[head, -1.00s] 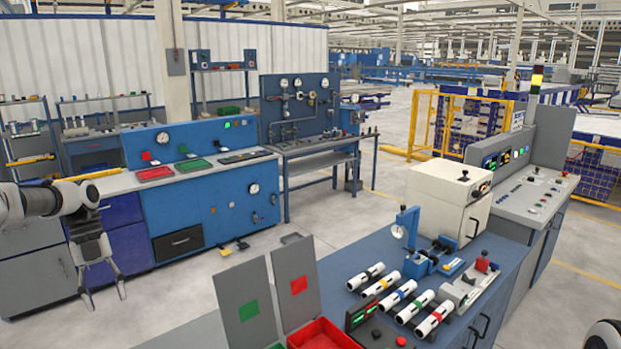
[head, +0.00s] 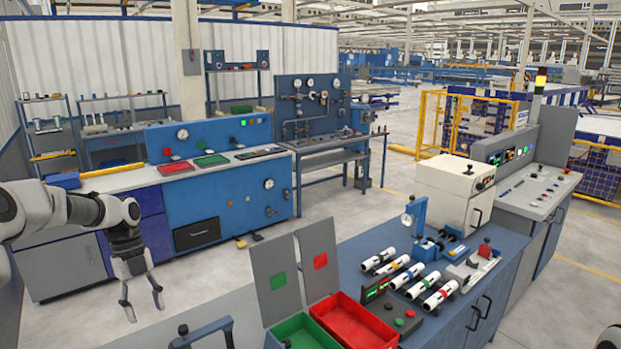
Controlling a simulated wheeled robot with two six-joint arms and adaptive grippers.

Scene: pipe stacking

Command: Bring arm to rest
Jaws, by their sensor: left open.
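My left gripper (head: 143,298) hangs at the left of the head view, pointing down, with its two fingers spread and nothing between them. Its white and black arm (head: 62,208) comes in from the left edge. The gripper is apart from the bench and from the bins. My right gripper cannot be made out; only a rounded white and dark piece shows at the bottom right corner.
A blue workbench (head: 455,325) holds several white pipes with coloured bands (head: 408,277), a blue press (head: 416,222) and a white box (head: 446,193). A red bin (head: 378,325) and a green bin (head: 300,333) stand before grey panels. Open floor lies behind.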

